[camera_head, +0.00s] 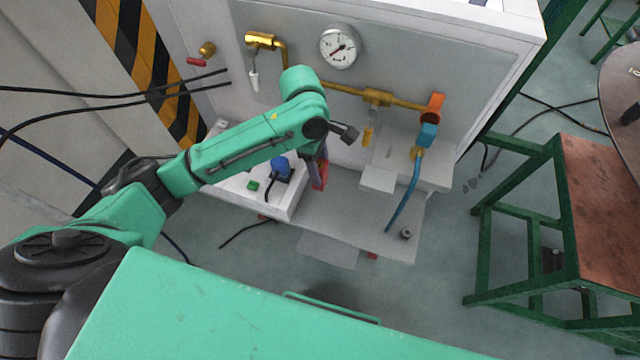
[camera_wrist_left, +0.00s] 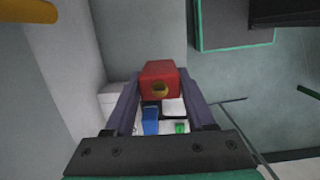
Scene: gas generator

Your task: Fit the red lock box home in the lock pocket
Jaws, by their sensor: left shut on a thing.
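The red lock box (camera_head: 320,174) is between the fingers of my left gripper (camera_head: 314,168), which is shut on it above the white ledge of the generator. I cannot make out the lock pocket in either view. My right gripper is not in view.
A white box with a blue plug (camera_head: 280,166) and a green button (camera_head: 253,185) lies left of the gripper. A gauge (camera_head: 339,46), yellow pipe (camera_head: 345,92) and blue hose (camera_head: 404,195) are nearby. A table (camera_head: 605,185) stands at the right.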

